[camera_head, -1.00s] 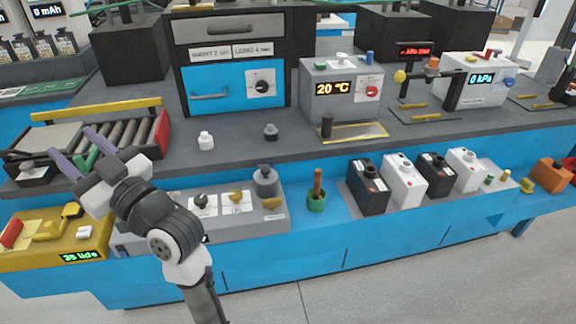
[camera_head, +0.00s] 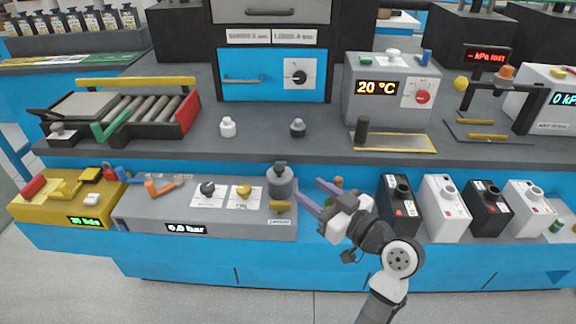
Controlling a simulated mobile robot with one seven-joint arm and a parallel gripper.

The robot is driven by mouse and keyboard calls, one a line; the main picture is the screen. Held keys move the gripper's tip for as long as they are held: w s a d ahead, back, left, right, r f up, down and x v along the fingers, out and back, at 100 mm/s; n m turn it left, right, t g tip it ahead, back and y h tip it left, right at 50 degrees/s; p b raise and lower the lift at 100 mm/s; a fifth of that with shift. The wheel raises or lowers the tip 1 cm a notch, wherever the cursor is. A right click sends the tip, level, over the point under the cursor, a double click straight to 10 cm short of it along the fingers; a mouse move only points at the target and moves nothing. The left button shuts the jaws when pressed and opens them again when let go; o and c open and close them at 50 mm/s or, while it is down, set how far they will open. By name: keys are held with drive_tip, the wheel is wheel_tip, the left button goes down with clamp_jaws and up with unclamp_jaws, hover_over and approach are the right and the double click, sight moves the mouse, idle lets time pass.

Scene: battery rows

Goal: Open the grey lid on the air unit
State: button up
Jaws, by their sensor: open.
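The air unit (camera_head: 245,222) is a long grey box at the bench front, left of centre, with a dark "0.0 bar" display. A grey round pot with a dark knobbed top (camera_head: 281,179) stands at its right rear end. The top appears to sit down on the pot.
A yellow unit (camera_head: 50,212) stands left of the air unit. Orange and blue handles (camera_head: 163,187) lie at the air unit's left end. Black and white boxes (camera_head: 447,212) stand in a row to the right.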

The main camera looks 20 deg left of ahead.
sight(283, 170)
drive_tip(key=p+x, duration=0.2)
drive_tip(key=x, duration=0.9)
drive_tip(key=shift+w+a, duration=0.15)
drive_tip(key=shift+a, duration=0.2)
drive_tip(key=shift+c, duration=0.2)
clamp_jaws()
